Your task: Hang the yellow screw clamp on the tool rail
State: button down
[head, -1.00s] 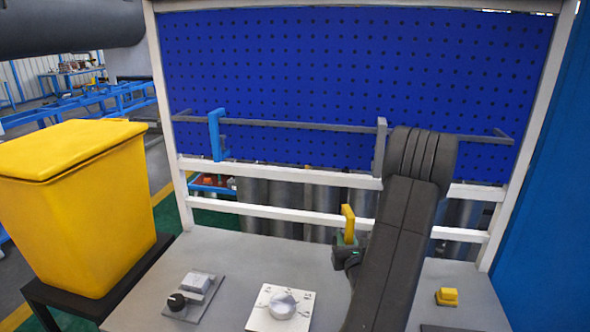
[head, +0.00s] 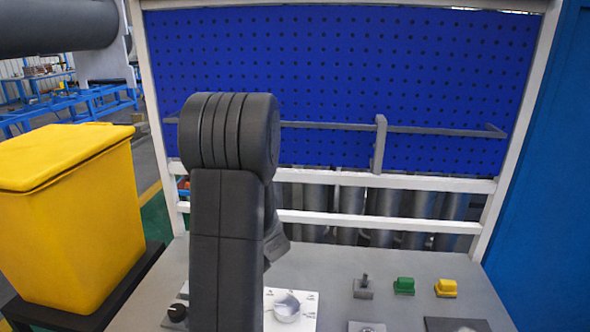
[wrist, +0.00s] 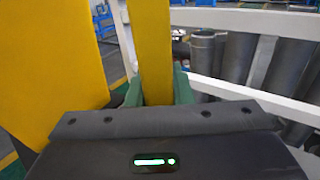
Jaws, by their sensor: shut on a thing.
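The yellow screw clamp (wrist: 152,45) stands upright in the wrist view as a yellow bar. My gripper (wrist: 158,92) is shut on its lower part, with green fingertips on either side. In the head view my arm hides the clamp and nearly all of my gripper. The grey tool rail (head: 430,131) runs across the front of the blue pegboard, with a grey upright bracket (head: 380,145) near its middle. My arm covers the rail's left part. I cannot tell how far the clamp is from the rail.
A yellow bin (head: 75,215) stands left of the grey bench (head: 330,262); a broad yellow surface at left in the wrist view is probably it. Green (head: 404,286) and yellow (head: 446,288) blocks and a white dial plate (head: 290,308) sit on the bench. White frame bars (head: 400,183) cross below the rail.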

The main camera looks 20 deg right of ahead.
jog(key=s+d+r+m+g+h+b, duration=0.1)
jog(key=s+d+r+m+g+h, duration=0.2)
jog(key=s+d+r+m+h, duration=0.95)
jog(key=w+d+r+n+y, duration=0.1)
jog(key=w+d+n, duration=0.1)
jog(key=w+d, duration=0.3)
jog(key=w+d+r+n+y, duration=0.1)
jog(key=w+d+r+n, duration=0.1)
jog(key=w+d, duration=0.4)
jog(key=shift+w+d+r+n, duration=0.25)
jog(key=shift+d+n, duration=0.5)
jog(key=shift+d, duration=0.45)
jog(key=c, duration=1.2)
grip_release()
jog(key=shift+f, duration=0.1)
